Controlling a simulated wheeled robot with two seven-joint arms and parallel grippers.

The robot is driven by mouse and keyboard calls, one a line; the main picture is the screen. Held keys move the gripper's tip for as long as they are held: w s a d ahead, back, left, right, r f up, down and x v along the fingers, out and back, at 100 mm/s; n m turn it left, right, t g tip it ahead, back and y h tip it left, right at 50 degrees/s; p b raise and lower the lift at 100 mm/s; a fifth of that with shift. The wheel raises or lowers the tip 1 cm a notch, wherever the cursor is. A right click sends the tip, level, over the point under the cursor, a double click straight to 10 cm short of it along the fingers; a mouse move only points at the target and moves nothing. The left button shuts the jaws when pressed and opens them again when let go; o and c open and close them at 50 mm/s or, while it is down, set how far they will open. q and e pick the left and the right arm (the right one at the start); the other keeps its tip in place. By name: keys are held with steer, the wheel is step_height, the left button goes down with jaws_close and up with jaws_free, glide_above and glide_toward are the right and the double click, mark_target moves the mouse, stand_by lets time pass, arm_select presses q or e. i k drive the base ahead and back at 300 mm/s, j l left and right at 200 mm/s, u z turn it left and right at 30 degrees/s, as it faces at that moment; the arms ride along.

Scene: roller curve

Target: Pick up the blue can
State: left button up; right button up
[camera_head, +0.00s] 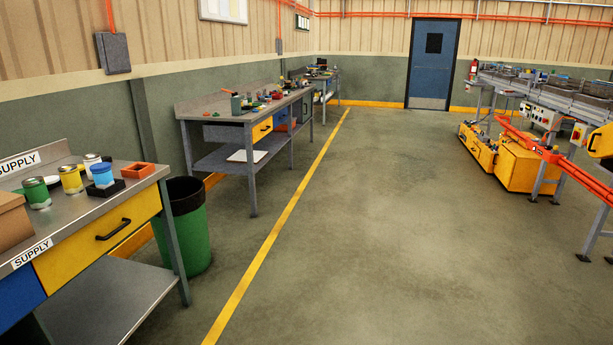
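The blue can (102,174) stands upright on the metal supply bench (112,200) at the left of the head view. A black block or tray (107,190) is at its base; I cannot tell whether the can stands in it or behind it. A yellow can (71,180) stands just left of it, and a white can (92,160) is close behind. A green can (37,193) stands further left. Neither of my grippers is in view.
An orange tray (138,170) sits right of the blue can. A cardboard box (13,222) is at the left edge. A green bin (187,230) stands against the bench's right end. A second workbench (225,117) is farther back. The floor (370,220) to the right is clear.

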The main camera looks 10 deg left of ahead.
mark_target(103, 179)
steer(key=i+j+u, duration=0.1)
steer(key=i+u, duration=0.5)
steer(key=u, duration=0.15)
steer(key=i+u, duration=0.4)
steer(key=k+l, duration=0.05)
steer(key=k, duration=0.05)
